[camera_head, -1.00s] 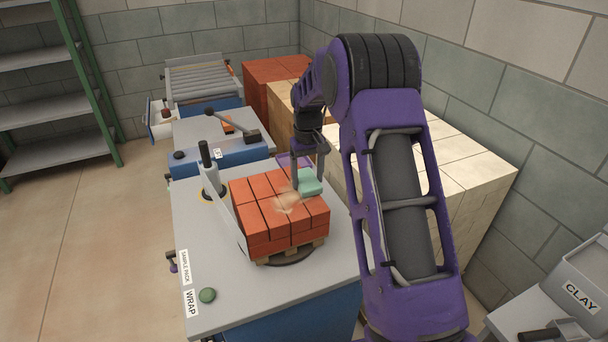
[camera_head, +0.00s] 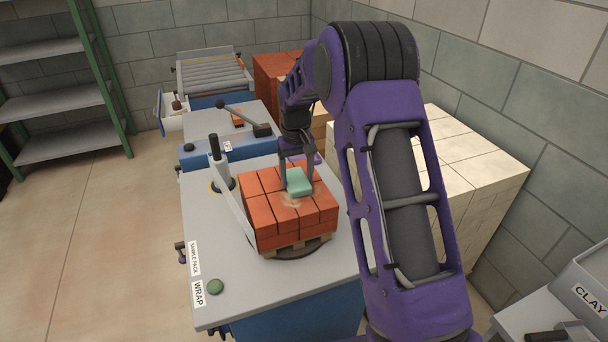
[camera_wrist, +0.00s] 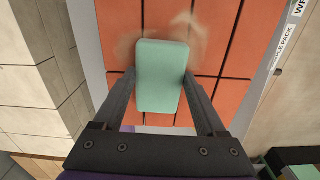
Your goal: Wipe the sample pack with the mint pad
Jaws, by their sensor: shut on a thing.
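The sample pack (camera_head: 262,212) is a block of orange-red bricks on a small wooden pallet, standing on a dark round plate on the grey wrapping table. A pale dusty smear (camera_head: 290,203) shows on its top. My gripper (camera_head: 298,180) is shut on the mint pad (camera_head: 299,184), over the pack's top near its far side. In the wrist view the mint pad (camera_wrist: 162,75) sits between the fingers over the brick tops. Smear shows on both sides of its front end, and the pad hides what is under it. I cannot tell if the pad touches the bricks.
The grey table (camera_head: 240,290) carries a post (camera_head: 220,165) with a slanted pale strip beside the pack, and a green button (camera_head: 215,286). Pale blocks (camera_head: 465,165) are stacked to the right. A clay bin (camera_head: 585,280) stands at the lower right. The floor at left is clear.

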